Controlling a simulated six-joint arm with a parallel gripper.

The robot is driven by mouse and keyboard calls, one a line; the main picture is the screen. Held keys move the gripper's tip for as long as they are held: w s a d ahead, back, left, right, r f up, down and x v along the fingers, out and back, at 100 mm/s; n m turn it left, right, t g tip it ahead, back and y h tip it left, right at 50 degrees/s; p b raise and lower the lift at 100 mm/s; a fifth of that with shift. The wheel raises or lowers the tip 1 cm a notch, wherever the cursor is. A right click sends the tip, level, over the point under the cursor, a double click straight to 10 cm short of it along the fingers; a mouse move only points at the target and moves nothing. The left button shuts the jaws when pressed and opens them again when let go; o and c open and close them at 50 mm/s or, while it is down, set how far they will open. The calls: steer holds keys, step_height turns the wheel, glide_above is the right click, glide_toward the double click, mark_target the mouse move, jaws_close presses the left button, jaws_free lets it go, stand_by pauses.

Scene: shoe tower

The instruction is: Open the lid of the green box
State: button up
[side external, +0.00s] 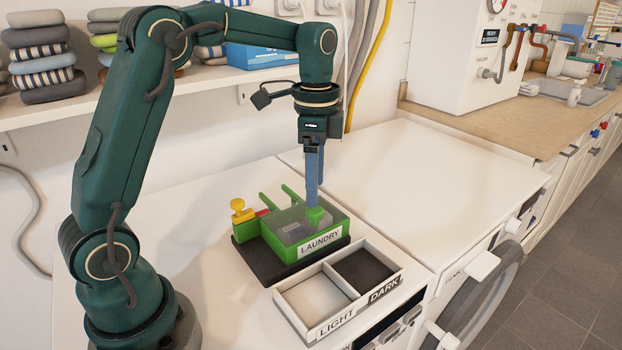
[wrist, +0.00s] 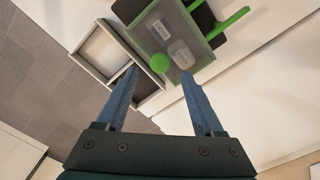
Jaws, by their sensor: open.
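The green box (side external: 320,251), labelled LAUNDRY, stands on a dark base on the white machine top. Its see-through lid (side external: 290,222) is shut over it and has a round green knob (side external: 317,214). Grey contents show dimly through the lid. In the wrist view the knob (wrist: 160,63) lies beyond and between the fingertips, and the lid (wrist: 178,35) spreads behind it. My gripper (side external: 313,203) points down over the knob with blue fingers. In the wrist view my gripper (wrist: 165,72) is open, with a finger on either side of the knob. I cannot tell whether they touch it.
A two-part tray (side external: 302,312) marked LIGHT and DARK stands in front of the box, with both compartments empty. A yellow handle (side external: 240,211) and green rails are at the box's left and back. Folded cloths (side external: 40,50) lie on the shelf behind. The machine top to the right is clear.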

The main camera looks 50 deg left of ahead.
mark_target(305, 209)
steer(key=shift+f, duration=2.3)
jaws_close()
steer(key=shift+r, duration=0.1)
